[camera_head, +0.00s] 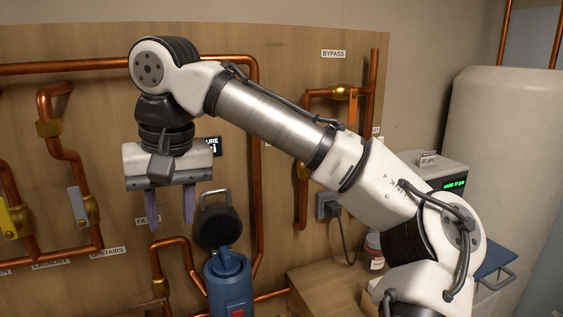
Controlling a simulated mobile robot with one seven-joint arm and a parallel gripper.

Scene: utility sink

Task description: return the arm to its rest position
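My arm reaches from the lower right up and across to the upper left. Its wrist bends down to my gripper (171,206), which hangs in front of the wooden panel (310,75). The two purple-grey fingers point down and stand apart, with nothing visible between them. My gripper is left of and above a blue canister (230,285), apart from it.
Copper pipes with yellow (12,217), grey (77,205) and orange (352,108) valve handles run along the panel. A dark round part with a handle (217,220) is above the canister. A counter (320,285), a jar (373,250) and a large beige tank (505,130) are at right.

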